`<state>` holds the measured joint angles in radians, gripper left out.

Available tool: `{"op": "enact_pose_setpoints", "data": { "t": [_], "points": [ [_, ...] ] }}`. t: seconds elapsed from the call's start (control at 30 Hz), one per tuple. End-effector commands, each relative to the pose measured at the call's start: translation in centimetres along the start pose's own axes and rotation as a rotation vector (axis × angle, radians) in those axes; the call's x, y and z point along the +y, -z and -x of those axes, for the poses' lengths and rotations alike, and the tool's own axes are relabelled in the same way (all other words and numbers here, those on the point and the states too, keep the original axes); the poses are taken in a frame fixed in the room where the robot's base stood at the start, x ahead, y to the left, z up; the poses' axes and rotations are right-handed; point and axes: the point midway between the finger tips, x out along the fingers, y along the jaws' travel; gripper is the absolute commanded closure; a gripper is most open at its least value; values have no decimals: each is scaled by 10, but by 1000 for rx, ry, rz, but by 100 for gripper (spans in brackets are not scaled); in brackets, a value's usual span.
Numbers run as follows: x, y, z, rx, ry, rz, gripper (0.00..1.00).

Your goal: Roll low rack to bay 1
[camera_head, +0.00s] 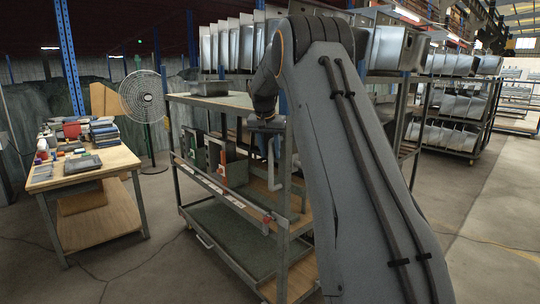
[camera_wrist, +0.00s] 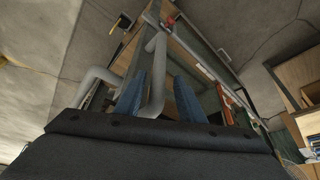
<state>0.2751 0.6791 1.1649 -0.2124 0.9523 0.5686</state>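A low wheeled rack (camera_head: 232,205) stands in the middle of the head view, with a wooden top, shelves and a grey lower tray. A pale bent-tube handle (camera_head: 272,180) sticks out at its near corner. My gripper (camera_head: 268,150) points down at that handle. In the wrist view, the two blue fingers of my gripper (camera_wrist: 158,78) stand apart, with the handle tube (camera_wrist: 155,65) showing between them. A gap shows beside the right finger, so my gripper looks open around or just over the tube. Exact contact is hidden. No bay number is readable.
A wooden table (camera_head: 120,160) with books and small items stands at the left, with a fan (camera_head: 143,97) behind it. Tall racks of metal sinks (camera_head: 455,105) stand behind and to the right. The concrete floor (camera_head: 130,265) at front left is clear.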

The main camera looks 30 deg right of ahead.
Motion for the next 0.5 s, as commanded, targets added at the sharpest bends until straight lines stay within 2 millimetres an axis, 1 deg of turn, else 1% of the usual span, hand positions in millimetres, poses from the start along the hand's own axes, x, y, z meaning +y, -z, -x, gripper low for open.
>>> {"op": "enact_pose_setpoints", "data": {
  "t": [0.1, 0.3, 0.5],
  "points": [
    [-2, 1, 21, 4, 3, 1, 64],
    [-2, 1, 50, 4, 3, 1, 64],
    [-1, 0, 63, 3, 2, 1, 64]
  ]
}}
